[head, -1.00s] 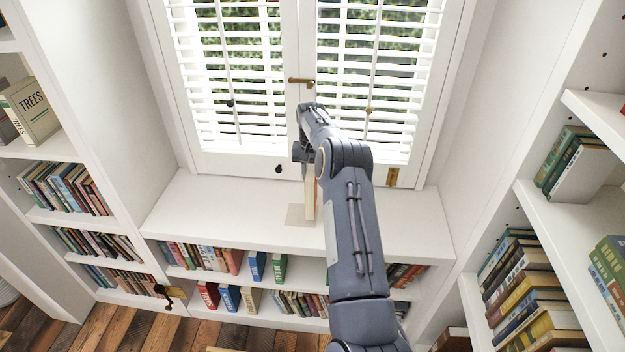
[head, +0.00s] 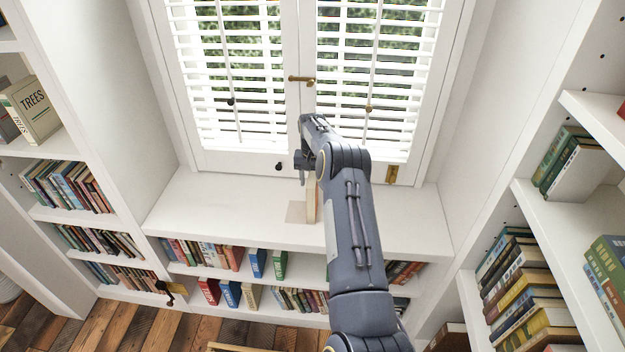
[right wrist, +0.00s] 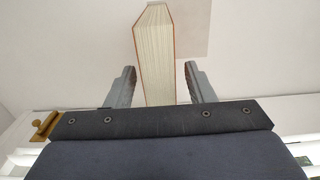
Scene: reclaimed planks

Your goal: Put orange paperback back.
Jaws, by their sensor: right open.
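The orange paperback (head: 311,203) stands upright on the white window-seat top, partly hidden by my right arm in the head view. In the right wrist view the paperback (right wrist: 155,55) shows its pale page edges between thin orange covers. My right gripper (right wrist: 160,72) is open, with one finger on each side of the book and a gap visible on both sides. In the head view my right gripper (head: 304,165) is above the book, its fingers mostly hidden. My left gripper is not in view.
A beige square patch (head: 296,212) lies on the seat top (head: 225,205) just left of the book. Shelves below the seat hold several books, including a blue book (head: 257,263) and a green book (head: 279,264). Window shutters (head: 220,120) stand behind, and the seat top is otherwise clear.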

